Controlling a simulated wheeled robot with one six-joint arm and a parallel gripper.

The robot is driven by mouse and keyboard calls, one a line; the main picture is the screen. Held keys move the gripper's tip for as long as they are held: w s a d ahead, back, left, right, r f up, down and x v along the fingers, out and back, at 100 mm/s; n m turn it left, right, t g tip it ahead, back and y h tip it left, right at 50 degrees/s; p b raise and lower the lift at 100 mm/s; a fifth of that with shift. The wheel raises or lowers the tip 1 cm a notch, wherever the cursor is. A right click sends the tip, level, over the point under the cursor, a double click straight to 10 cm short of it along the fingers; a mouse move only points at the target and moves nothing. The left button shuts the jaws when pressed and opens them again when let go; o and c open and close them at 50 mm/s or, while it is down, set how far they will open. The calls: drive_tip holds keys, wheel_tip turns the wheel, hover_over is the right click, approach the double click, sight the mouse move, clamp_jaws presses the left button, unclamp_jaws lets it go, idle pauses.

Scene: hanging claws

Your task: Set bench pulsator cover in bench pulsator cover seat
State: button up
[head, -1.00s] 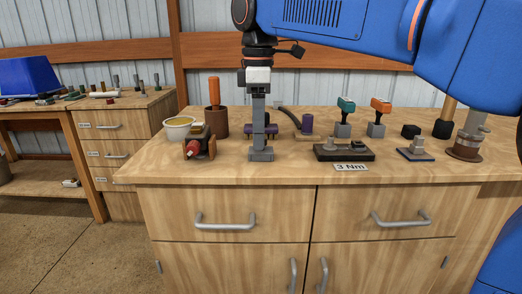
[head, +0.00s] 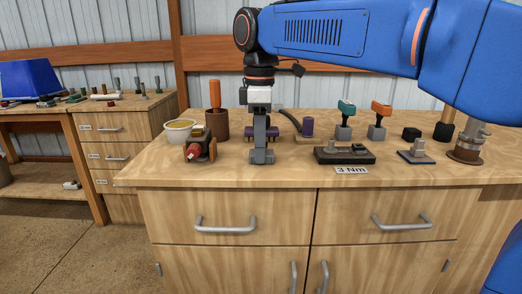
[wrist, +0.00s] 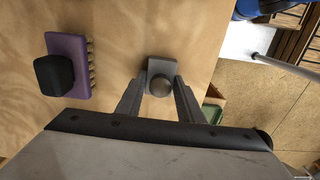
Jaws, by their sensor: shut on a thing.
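A small grey piece with a square base (head: 261,157) stands near the front edge of the bench, and I take it for the bench pulsator cover. In the wrist view the cover (wrist: 161,84) shows a round knob on its square base. My gripper (head: 261,146) points straight down over it. In the wrist view my gripper (wrist: 160,84) has a fingertip on each side of the knob and is shut on it. The cover appears to rest on the bench top. I cannot tell which thing is the cover seat.
A red-nosed device (head: 199,149) stands to the left. A black base labelled 3 Nm (head: 327,156) and a blue-edged plate (head: 405,157) lie to the right. Bare bench lies in front.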

wheel_tip(320, 180, up, 10)
idle(0.5)
